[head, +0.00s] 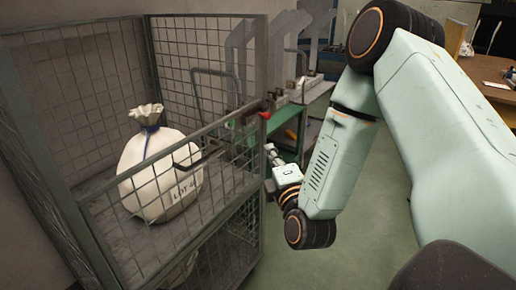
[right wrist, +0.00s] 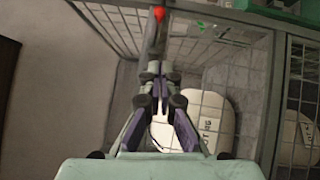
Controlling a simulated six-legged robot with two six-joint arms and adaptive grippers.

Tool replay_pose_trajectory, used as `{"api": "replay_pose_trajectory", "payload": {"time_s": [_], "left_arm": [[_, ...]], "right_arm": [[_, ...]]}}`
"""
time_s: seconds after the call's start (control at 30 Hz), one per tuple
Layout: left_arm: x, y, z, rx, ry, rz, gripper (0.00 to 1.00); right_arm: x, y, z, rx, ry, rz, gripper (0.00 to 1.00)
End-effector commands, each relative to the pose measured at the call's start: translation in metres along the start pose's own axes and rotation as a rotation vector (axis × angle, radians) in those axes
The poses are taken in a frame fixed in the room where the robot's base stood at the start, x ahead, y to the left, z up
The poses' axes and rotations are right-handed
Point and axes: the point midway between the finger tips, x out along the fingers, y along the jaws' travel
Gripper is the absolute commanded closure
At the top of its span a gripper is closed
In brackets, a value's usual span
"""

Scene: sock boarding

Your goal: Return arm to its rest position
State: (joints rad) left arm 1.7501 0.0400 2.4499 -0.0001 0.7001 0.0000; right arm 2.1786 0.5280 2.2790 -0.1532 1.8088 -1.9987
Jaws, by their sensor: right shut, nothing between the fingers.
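My right arm comes in from the right in the head view. Its gripper (head: 272,153) is beside the front right corner post of the wire cage and holds nothing. In the right wrist view the two fingers of the gripper (right wrist: 156,88) are closed together, with the cage mesh beyond them. My left gripper is not in either view.
A wire cage (head: 163,157) with shelves stands at the left; a tied white sack (head: 160,180) marked "LOT" sits upright inside. A red-tipped latch (head: 265,115) is on its corner post. A green workbench (head: 290,118) stands behind. A wooden table (head: 490,75) is far right.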

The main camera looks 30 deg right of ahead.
Motion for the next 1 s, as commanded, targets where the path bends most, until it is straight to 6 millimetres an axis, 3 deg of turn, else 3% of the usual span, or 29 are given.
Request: {"api": "replay_pose_trajectory", "payload": {"time_s": [0.23, 0.37, 0.67, 0.87, 1.0], "left_arm": [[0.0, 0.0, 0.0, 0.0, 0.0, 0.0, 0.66], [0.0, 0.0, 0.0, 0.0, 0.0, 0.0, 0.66], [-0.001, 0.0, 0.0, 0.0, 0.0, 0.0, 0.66], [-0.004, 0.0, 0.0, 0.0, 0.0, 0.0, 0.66], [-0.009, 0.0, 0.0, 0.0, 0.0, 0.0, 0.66]], "right_arm": [[0.0, 0.0, 0.0, 0.008, 0.0, 0.0, 1.0], [0.0, -0.005, -0.002, 0.12, 0.009, -0.025, 1.0], [-0.021, -0.068, -0.03, 0.713, 0.005, -0.359, 1.0], [-0.071, -0.124, -0.059, 1.054, -0.122, -0.686, 1.0], [-0.128, -0.164, -0.073, 1.23, -0.313, -0.933, 1.0]]}}
